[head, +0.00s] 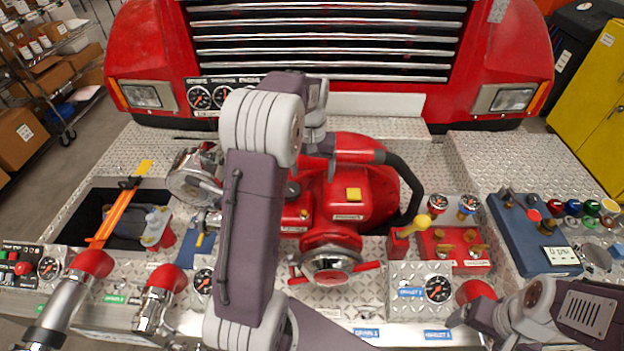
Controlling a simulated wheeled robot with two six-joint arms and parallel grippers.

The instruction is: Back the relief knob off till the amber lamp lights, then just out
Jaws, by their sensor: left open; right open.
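My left gripper (321,146) is partly hidden behind its own arm, above the left end of the red pump (375,192). Its fingertips are hard to make out; it is open and I see nothing held. My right gripper (458,319) is open and empty at the lower right, by a red cap (470,292) and a gauge panel (408,274). Two brass knobs (440,249) sit on a red block (428,238); the small labels are unreadable, so I cannot tell which knob is the relief knob. I cannot pick out a lit amber lamp.
A chrome cap with red wings (331,263) fronts the pump. A yellow-ball lever (416,224) stands beside the red block. Red-collared pipes (165,285) rise at front left.

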